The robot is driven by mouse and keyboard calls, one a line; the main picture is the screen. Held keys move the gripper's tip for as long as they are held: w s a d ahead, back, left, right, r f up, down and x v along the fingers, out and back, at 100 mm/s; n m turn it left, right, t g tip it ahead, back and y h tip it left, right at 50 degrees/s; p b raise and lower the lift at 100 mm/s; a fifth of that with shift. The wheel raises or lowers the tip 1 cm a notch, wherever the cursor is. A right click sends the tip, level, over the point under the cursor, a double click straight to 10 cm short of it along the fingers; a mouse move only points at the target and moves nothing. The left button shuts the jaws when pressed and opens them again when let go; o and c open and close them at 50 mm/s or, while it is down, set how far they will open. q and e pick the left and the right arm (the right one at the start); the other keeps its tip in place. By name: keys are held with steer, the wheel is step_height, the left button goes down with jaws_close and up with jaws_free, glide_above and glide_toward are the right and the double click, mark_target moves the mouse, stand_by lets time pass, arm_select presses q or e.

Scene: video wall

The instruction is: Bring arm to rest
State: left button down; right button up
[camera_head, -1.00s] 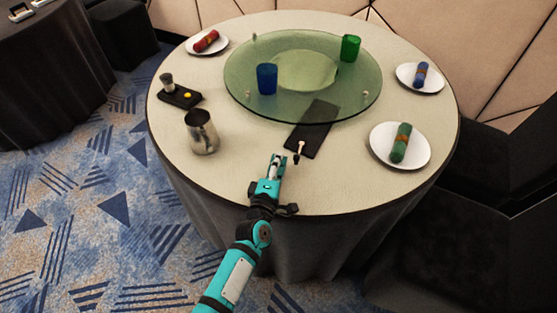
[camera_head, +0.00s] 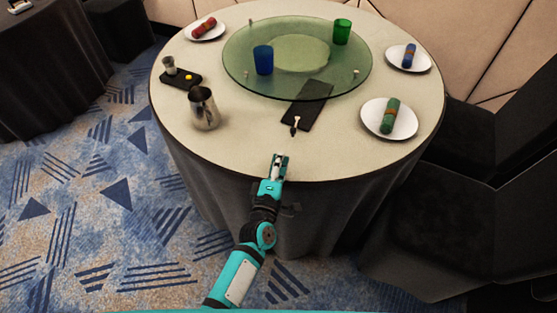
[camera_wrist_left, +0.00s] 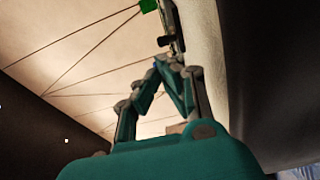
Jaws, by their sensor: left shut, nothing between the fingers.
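My left gripper (camera_head: 280,158) is shut and empty at the near edge of the round table (camera_head: 235,148) in the head view. Its teal arm comes up from the bottom. In the left wrist view its closed fingers (camera_wrist_left: 168,64) point up, with the pale tabletop side (camera_wrist_left: 205,45) close on the right. I cannot tell whether the fingers touch the table. My right gripper is not in view.
A metal pitcher (camera_head: 204,110) stands left of the gripper. A black mat (camera_head: 306,106) with a small brush-like thing (camera_head: 295,126) lies ahead. A glass turntable (camera_head: 340,85) holds blue (camera_head: 263,60) and green (camera_head: 342,31) cups. Dark seating (camera_head: 410,215) stands right. Carpet is open left.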

arm_select(q)
steer(key=shift+w, duration=0.1)
steer(key=shift+s+m, duration=0.2)
steer(key=shift+m, duration=0.1)
steer(key=s+a+f+m+g+y, duration=0.1)
steer(key=s+a+m+g+y, duration=0.1)
steer(key=s+a+m+g, duration=0.95)
steer(key=s+a+m+g+y, duration=0.15)
steer(key=s+a+m, duration=0.5)
steer(key=s, duration=0.95)
step_height(320, 180, down, 27)
steer(key=s+a+n+g, duration=0.1)
steer(key=s+a+g, duration=0.1)
steer(key=s+a+f+g, duration=0.1)
steer(key=s+a+f, duration=0.1)
steer(key=s+f, duration=1.3)
steer(key=shift+s+a+f+g, duration=0.3)
steer(key=shift+s+a, duration=0.1)
steer(key=shift+s, duration=0.25)
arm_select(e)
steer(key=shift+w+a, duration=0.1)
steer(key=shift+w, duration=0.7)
